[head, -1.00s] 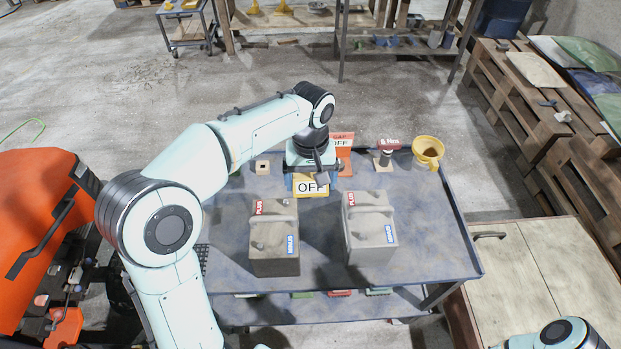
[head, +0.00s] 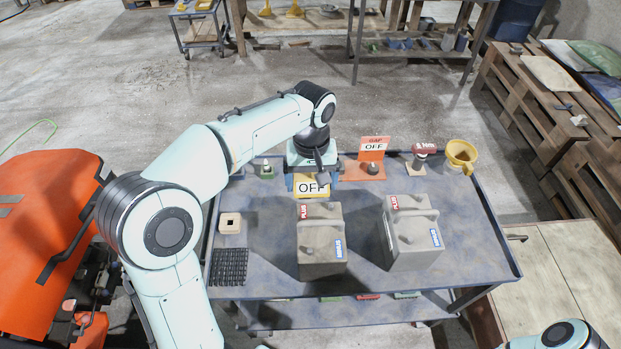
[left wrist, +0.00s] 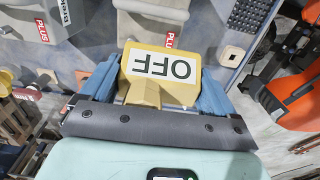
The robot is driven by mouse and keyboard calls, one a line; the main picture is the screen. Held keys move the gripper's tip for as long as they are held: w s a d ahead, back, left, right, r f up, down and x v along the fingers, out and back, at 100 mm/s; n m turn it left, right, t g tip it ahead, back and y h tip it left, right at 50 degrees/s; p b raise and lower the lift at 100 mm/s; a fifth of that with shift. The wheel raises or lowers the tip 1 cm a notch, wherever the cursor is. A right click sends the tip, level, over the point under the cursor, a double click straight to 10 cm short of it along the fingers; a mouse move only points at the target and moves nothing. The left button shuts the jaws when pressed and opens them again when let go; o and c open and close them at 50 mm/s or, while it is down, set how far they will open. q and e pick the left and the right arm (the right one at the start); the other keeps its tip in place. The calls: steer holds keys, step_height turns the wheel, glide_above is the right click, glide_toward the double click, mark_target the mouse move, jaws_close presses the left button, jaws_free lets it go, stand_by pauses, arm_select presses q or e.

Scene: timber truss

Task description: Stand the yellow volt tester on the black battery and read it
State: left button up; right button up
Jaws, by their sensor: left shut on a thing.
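My left gripper (head: 312,175) is shut on the yellow volt tester (head: 313,191), whose white display reads OFF. The tester also shows between the blue fingers in the left wrist view (left wrist: 160,72). In the head view it is just behind the left battery (head: 322,245), which has a PLUS label at the back and a MINUS label in front. A similar battery (head: 412,250) stands to the right. Both look grey-brown; the left one seems slightly darker. Whether the tester touches anything is not clear. My right gripper is out of view.
Both batteries stand on a blue-grey cart top (head: 370,275). Behind are an orange GAP stand reading OFF (head: 372,160), a red-topped tool (head: 422,152) and a yellow cup (head: 461,155). A wooden block (head: 230,223) and black ribbed mat (head: 230,267) lie left.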

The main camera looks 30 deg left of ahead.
arm_select(q)
steer(key=shift+d, duration=0.1)
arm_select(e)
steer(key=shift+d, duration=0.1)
arm_select(q)
steer(key=b, duration=0.3)
glide_above(312, 214)
step_height(312, 214, down, 7)
steer(key=shift+r, duration=0.1)
steer(key=shift+f+b, duration=0.6)
steer(key=shift+f, duration=0.3)
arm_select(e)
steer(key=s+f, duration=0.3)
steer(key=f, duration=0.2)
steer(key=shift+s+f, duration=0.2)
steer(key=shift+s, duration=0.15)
arm_select(q)
steer(key=shift+f, duration=0.3)
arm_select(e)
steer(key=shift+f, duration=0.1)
arm_select(q)
steer(key=o, duration=0.9)
steer(key=shift+c, duration=0.2)
steer(key=shift+r, duration=0.15)
